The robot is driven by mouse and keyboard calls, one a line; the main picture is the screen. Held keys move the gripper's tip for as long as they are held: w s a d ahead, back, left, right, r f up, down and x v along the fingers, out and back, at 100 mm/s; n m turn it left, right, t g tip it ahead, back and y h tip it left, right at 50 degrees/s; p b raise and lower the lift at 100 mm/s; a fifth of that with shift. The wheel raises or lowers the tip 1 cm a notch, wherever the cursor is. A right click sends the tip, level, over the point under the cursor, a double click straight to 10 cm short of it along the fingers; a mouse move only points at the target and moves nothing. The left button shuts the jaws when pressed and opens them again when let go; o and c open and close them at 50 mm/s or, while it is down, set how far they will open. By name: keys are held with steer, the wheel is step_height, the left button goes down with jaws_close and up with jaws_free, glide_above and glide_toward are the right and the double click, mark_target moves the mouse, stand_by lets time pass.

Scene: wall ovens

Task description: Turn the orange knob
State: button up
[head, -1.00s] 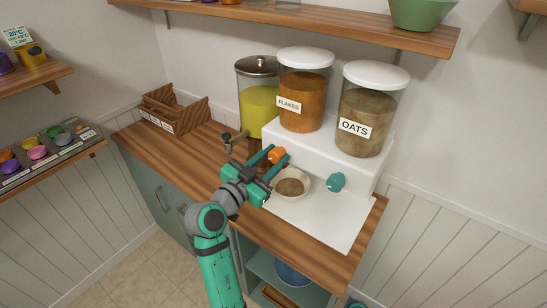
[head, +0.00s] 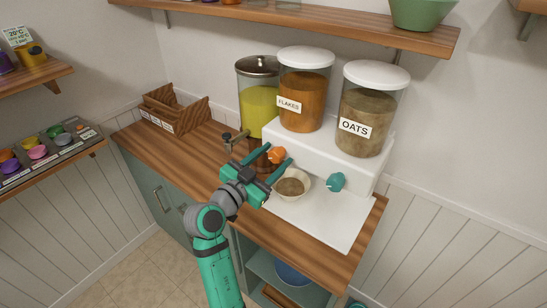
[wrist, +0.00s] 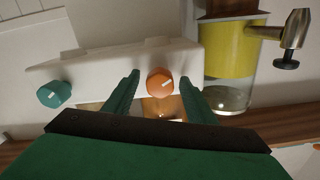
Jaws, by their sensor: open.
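The orange knob (head: 277,155) is on the front of the white dispenser base, below the FLAKES jar (head: 303,98). It also shows in the wrist view (wrist: 160,82), with a pale mark on its face. My gripper (head: 277,158) is open, its two teal fingers pointing toward the knob. In the wrist view the fingers (wrist: 161,90) stand left and right of the knob, with a gap on each side. I cannot tell how far the fingertips are from the knob in depth.
A teal knob (head: 336,182) sits right of the orange one, below the OATS jar (head: 365,115). A bowl (head: 291,184) stands below my gripper. The yellow drink dispenser (head: 258,100) with its metal tap (head: 232,139) is close on the left. A wooden organizer (head: 174,110) stands farther left.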

steer(key=v, duration=1)
steer(key=shift+s, duration=0.2)
steer(key=shift+a, duration=0.1)
steer(key=s+d+f+n+t+y, duration=0.1)
steer(key=s+f+n+y, duration=0.2)
steer(key=f, duration=0.5)
steer(key=s+f+n+y, duration=0.15)
steer(key=f+n, duration=0.25)
steer(key=f, duration=0.4)
steer(key=s+d+f+n+y, duration=0.1)
steer(key=s+f+n+y, duration=0.35)
steer(key=s+f, duration=0.5)
steer(key=s+d+f+y, duration=0.15)
steer(key=s+f, duration=0.25)
steer(key=s, duration=0.7)
steer(key=s+d+r, duration=0.1)
steer(key=s+r, duration=0.1)
steer(key=s, duration=0.5)
steer(key=s+d+r+m, duration=0.1)
steer(key=s+r, duration=0.2)
steer(key=s, duration=0.4)
steer(key=shift+s+d, duration=0.2)
steer(key=shift+d, duration=0.15)
